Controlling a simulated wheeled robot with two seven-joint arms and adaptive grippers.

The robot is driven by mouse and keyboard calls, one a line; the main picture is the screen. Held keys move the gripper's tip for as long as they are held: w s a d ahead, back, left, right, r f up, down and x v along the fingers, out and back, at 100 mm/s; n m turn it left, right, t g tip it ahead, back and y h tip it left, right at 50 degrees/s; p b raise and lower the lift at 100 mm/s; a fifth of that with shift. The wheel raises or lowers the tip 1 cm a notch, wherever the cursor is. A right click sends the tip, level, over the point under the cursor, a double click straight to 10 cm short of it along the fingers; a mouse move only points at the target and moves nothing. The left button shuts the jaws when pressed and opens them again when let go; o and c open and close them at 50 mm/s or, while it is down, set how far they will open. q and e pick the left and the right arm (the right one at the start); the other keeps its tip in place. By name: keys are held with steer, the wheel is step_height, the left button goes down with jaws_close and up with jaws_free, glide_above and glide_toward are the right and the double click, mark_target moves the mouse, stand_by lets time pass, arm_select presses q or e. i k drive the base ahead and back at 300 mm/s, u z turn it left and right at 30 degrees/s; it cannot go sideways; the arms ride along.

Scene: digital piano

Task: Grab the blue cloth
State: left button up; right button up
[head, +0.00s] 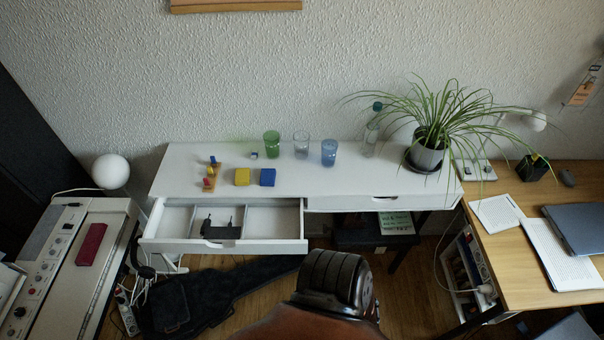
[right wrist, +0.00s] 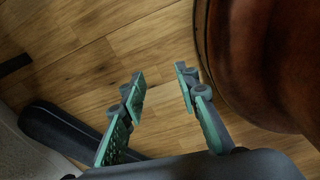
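I cannot make out a clear blue cloth. A small, blocky blue item (head: 267,177) lies on the white desk (head: 215,158), just right of a similar yellow item (head: 242,177); whether it is folded cloth or a solid block I cannot tell. My right gripper (right wrist: 160,80) shows only in the right wrist view, with its green-padded fingers apart and nothing between them. It is over the wooden floor, beside a brown leather-like object (right wrist: 270,60). My left gripper is not in view.
The desk also holds green (head: 271,143), clear (head: 301,145) and blue (head: 329,152) glasses, a bottle (head: 371,135) and a potted plant (head: 428,152). Its left drawer (head: 270,246) is pulled out. The brown, dark-topped object (head: 300,325) stands in front. A wooden desk (head: 540,180) is right.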

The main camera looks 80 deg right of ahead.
mark_target(268, 176)
steer(key=z, duration=2.15)
steer(key=k, duration=0.65)
steer(key=u, duration=0.3)
steer(key=i, duration=1.15)
steer(key=u, duration=0.2)
